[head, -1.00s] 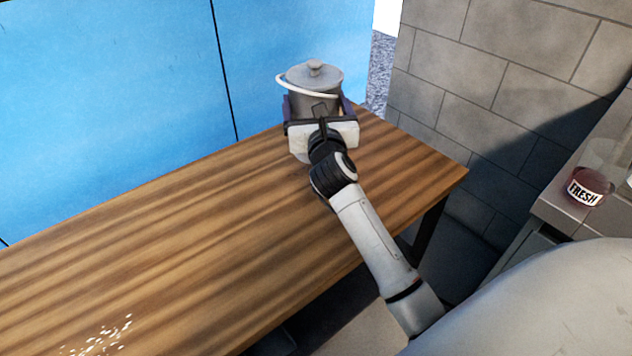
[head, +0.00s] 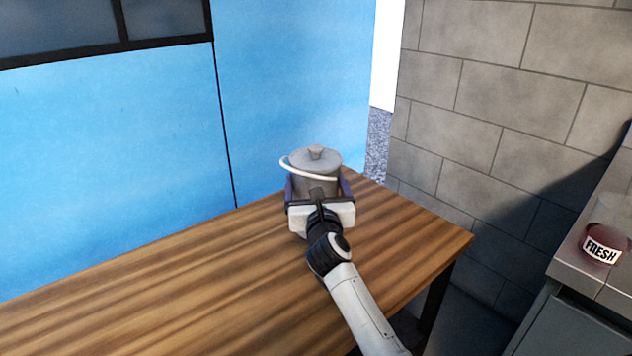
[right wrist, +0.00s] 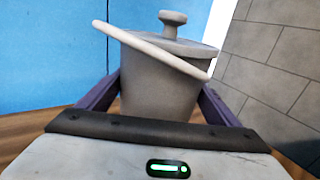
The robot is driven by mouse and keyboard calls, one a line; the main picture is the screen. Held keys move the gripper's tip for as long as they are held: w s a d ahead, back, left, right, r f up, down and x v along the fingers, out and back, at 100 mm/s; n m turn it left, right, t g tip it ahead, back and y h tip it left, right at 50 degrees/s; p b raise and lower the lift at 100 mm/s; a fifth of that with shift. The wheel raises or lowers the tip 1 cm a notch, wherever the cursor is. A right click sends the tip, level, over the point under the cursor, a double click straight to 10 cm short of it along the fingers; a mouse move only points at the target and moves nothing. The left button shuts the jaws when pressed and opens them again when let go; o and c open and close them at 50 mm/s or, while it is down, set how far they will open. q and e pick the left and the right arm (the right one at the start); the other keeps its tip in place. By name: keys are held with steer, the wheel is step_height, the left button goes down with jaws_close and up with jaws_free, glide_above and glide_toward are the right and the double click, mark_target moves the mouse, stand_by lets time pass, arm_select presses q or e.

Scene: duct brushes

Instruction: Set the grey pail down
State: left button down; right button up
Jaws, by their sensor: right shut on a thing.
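The grey pail (head: 316,166) has a lid with a round knob and a pale handle lying slanted across its front. It is upright at the far right part of the wooden table (head: 190,280). My right gripper (head: 318,188) is shut on the pail, one finger on each side. The right wrist view shows the pail (right wrist: 160,85) between the two dark purple fingers. The gripper hides the pail's base in the head view, so I cannot tell whether it touches the table. My left gripper is not in view.
A blue wall (head: 110,170) stands behind the table and a grey block wall (head: 500,100) to the right. A jar labelled FRESH (head: 602,245) stands on a grey counter (head: 580,265) at the right. The table left of the pail is clear.

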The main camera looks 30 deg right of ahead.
step_height(320, 180, down, 2)
steer(key=shift+f+b, duration=0.25)
steer(key=shift+b, duration=0.5)
steer(key=o, duration=1.8)
steer(key=shift+f, duration=0.7)
steer(key=shift+o, duration=0.9)
steer(key=shift+s+r, duration=0.1)
arm_select(q)
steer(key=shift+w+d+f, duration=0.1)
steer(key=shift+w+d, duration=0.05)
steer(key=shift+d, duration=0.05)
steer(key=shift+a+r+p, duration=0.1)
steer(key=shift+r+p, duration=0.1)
steer(key=shift+p, duration=0.55)
arm_select(e)
steer(key=v, duration=0.7)
steer(key=shift+s, duration=0.2)
